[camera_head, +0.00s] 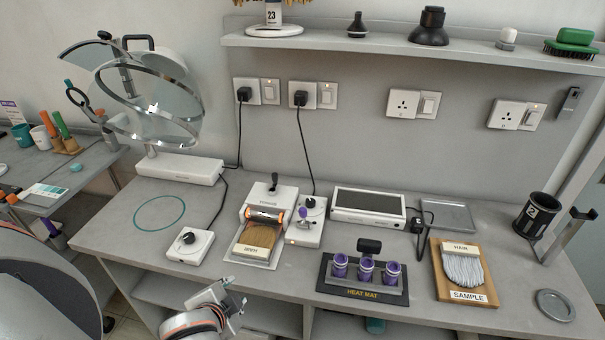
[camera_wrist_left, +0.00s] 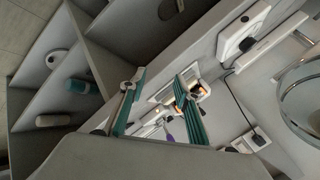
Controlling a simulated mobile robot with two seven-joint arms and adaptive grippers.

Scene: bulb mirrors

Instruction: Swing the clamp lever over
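The white clamp unit (camera_head: 274,195) stands on the bench left of centre, with a small black lever (camera_head: 273,183) on its top. A shiny roller with orange ends (camera_head: 265,215) lies across it, above a brown hair swatch (camera_head: 258,236) on a pale plate. My left gripper (camera_head: 230,298) is in front of the bench's near edge, low and apart from the clamp unit. In the left wrist view its two teal-padded fingers (camera_wrist_left: 158,88) are spread with nothing held. The roller (camera_wrist_left: 197,90) shows partly behind one finger; I cannot make out the lever there. My right gripper is out of view.
A heat mat (camera_head: 338,290) with purple rollers and a mirror lamp base (camera_head: 180,168) are also on the bench.

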